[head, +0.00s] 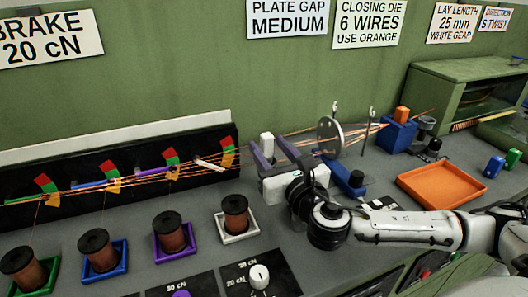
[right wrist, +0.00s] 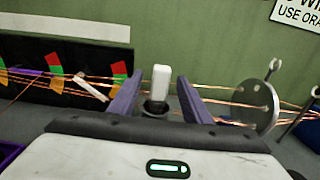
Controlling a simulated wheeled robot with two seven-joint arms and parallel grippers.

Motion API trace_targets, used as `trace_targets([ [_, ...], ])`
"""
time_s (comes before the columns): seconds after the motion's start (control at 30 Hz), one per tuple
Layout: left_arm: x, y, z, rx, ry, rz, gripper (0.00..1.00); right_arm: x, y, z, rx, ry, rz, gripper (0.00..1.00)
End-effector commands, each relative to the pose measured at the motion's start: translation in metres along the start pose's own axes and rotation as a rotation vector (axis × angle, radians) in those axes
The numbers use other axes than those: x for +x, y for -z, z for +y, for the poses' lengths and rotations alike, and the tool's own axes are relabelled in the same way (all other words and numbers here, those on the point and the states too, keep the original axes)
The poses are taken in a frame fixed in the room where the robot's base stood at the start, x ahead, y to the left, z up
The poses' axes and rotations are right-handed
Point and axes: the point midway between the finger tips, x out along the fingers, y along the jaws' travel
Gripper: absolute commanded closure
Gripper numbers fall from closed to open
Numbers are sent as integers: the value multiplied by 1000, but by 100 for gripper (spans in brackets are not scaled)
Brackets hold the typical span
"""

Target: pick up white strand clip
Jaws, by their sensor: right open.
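The white strand clip (head: 267,145) is a small upright white block near the copper wires, between the black panel and the round plate. In the right wrist view the clip (right wrist: 160,82) stands upright above a dark round holder (right wrist: 155,107), between the two fingers. My right gripper (head: 270,152) is open, its purple fingers pointing at the clip from the near side. In the right wrist view the gripper's fingers (right wrist: 156,90) stand on either side of the clip with gaps, so no contact shows. My left gripper is not in view.
Copper wires run from spools (head: 235,216) past the black panel (head: 60,190) to the round metal plate (head: 329,137) and a blue block (head: 396,136) with an orange piece. Hooked posts (head: 367,130) stand beside the plate. An orange tray (head: 443,184) lies at right.

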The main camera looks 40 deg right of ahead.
Motion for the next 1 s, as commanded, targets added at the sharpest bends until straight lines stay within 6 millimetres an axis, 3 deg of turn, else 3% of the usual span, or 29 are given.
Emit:
trace_targets([
  [0.47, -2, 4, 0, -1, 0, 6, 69, 55, 0, -1, 0, 1, -1, 56],
  [0.77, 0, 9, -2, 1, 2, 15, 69, 60, 1, -1, 0, 0, 1, 56],
  [1.0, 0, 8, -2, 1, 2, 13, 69, 60, 1, -1, 0, 0, 0, 97],
])
